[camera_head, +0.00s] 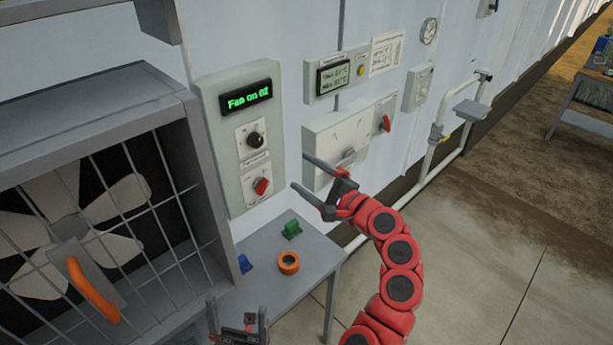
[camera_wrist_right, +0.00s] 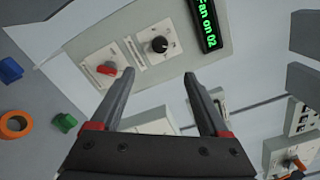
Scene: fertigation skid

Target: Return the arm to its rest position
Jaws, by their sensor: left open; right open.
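My right arm (camera_head: 398,252) is red and curves up from the bottom of the head view. Its gripper (camera_head: 300,174) is open and empty, raised in front of the wall panels and apart from them. In the right wrist view the open fingers (camera_wrist_right: 160,95) point toward the fan control panel (camera_wrist_right: 135,18), with nothing between them. My left gripper (camera_head: 238,318) is open and empty at the bottom edge of the head view, near the small table. The rest of the left arm is out of view.
The fan panel (camera_head: 218,95) reads "Fan on 02" and has a black knob (camera_head: 254,140) and a red knob (camera_head: 262,186). A grey table (camera_head: 300,262) holds an orange ring (camera_head: 288,263), a green piece (camera_head: 292,229) and a blue piece (camera_head: 244,263). A caged fan (camera_head: 75,215) stands left. Floor (camera_head: 480,270) is clear at right.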

